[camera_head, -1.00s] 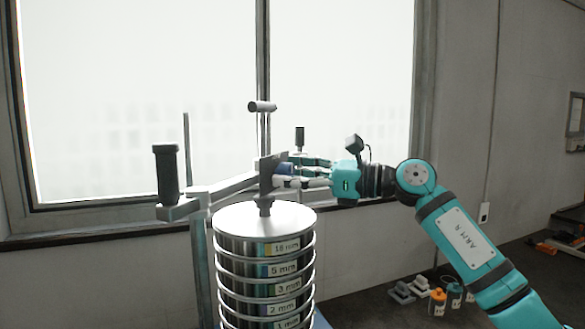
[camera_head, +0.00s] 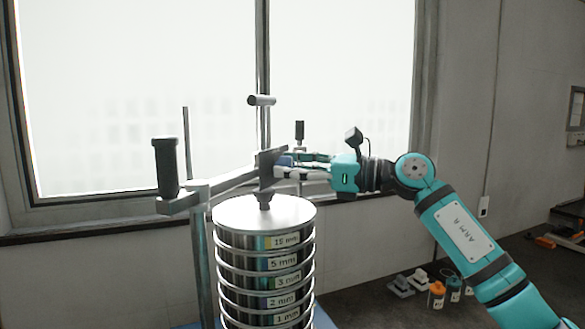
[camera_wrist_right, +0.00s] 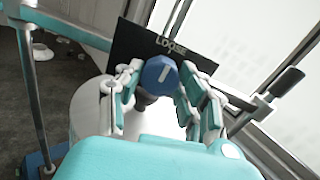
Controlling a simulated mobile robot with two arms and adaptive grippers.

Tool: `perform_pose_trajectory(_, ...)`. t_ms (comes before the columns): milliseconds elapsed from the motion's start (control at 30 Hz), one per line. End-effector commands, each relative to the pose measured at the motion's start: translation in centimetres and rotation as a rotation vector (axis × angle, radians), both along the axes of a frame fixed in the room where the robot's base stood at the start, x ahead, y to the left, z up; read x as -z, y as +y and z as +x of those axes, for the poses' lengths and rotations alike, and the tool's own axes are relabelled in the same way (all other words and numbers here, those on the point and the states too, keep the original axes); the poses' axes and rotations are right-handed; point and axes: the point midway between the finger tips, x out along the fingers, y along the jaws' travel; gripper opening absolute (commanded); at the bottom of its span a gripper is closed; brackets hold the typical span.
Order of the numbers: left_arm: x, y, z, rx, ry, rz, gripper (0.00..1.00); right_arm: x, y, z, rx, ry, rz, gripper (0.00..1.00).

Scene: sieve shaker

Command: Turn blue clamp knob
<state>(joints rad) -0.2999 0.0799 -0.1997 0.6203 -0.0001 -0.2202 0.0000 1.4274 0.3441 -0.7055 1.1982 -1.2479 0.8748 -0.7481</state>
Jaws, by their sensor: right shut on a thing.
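The blue clamp knob (camera_wrist_right: 158,74) has a white mark on its face and sits in front of a dark plate (camera_wrist_right: 124,46) lettered "LOOSE". In the head view the knob (camera_head: 285,161) shows only as a small blue patch at the plate, partly hidden by fingers. My right gripper (camera_head: 288,166) reaches in from the right. In the wrist view its fingers (camera_wrist_right: 160,82) lie on both sides of the knob, shut on it. The knob's white mark is tilted. My left gripper is not in view.
The stack of sieves (camera_head: 265,216), with size labels, stands below the clamp. A black upright handle (camera_head: 166,166) is left of it, and another (camera_head: 299,132) is behind my gripper. A window (camera_head: 130,90) is behind. Bottles (camera_head: 437,295) stand at lower right.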

Motion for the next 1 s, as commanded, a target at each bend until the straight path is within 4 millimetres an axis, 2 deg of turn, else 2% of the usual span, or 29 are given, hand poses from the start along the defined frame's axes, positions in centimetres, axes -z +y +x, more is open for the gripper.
perform_pose_trajectory(267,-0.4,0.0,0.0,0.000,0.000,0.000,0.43,-0.1,0.0,0.0,0.001,0.146,0.062,0.06)
perform_pose_trajectory(1000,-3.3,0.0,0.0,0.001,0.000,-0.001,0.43,-0.3,-0.1,-0.1,0.002,0.789,0.329,0.06)
